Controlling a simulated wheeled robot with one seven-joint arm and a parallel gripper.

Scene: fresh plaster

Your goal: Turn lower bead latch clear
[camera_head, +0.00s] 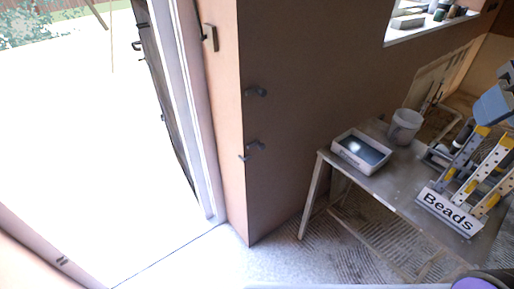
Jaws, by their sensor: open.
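Two dark fittings sit one above the other on the brown wall near its corner. The upper fitting (257,92) sticks out to the right. The lower fitting (255,146) has a rounded knob and a small pale piece at its left, by the corner edge. These look like latches, but I cannot tell their exact turn. A rack with a white sign reading "Beads" (449,211) stands on the table at right.
A bright doorway (110,150) opens at left. A window sill (430,22) with small items is at upper right. Speckled floor (235,262) lies clear below the corner.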

